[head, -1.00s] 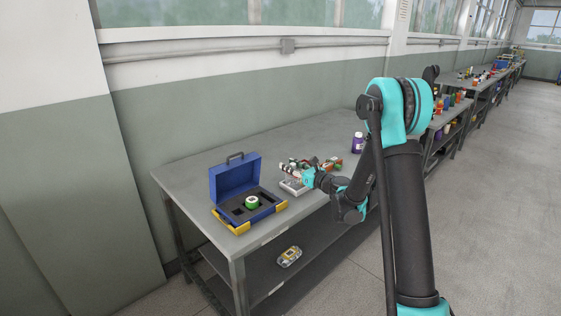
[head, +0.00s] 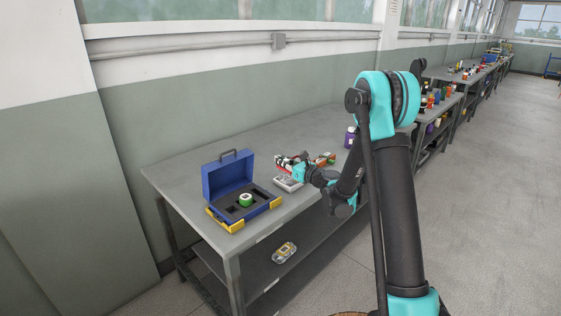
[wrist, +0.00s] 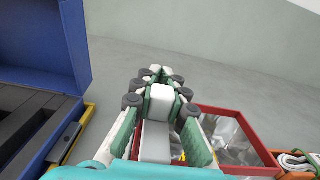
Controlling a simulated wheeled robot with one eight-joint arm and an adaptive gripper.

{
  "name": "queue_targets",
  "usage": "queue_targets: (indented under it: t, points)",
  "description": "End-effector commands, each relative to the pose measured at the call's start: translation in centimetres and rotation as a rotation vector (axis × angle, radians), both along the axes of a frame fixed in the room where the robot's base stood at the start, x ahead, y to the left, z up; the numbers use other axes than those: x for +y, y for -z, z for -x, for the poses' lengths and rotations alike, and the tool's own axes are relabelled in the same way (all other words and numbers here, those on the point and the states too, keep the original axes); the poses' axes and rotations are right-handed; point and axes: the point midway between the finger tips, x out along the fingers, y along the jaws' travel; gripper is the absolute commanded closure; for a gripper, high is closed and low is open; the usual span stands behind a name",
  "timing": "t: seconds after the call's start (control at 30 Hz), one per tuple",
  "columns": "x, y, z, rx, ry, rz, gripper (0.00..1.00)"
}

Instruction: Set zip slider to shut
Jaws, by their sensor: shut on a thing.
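My gripper (wrist: 160,80) fills the middle of the wrist view, its pale and green fingers closed around a white block (wrist: 160,103). The block may be the zip slider; its markings and the zip track are hidden by the fingers. A white strip (wrist: 155,143) runs below it, between the fingers. The slider cannot be made out there.
An open blue case (head: 229,176) with yellow corners stands left of my gripper, close by in the wrist view. A red-rimmed tray (wrist: 268,155) with a silvery inside is at right. A purple bottle (head: 350,137) stands farther along. A clear package (head: 284,252) lies on the lower shelf.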

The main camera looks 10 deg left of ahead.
Motion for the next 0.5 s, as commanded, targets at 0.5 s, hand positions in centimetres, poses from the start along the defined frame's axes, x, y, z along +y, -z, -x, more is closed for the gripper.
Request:
queue_targets:
  t: [0.5]
  points:
    - [-5.0, 0.0, -6.4, 0.0, 0.003, 0.0, 1.0]
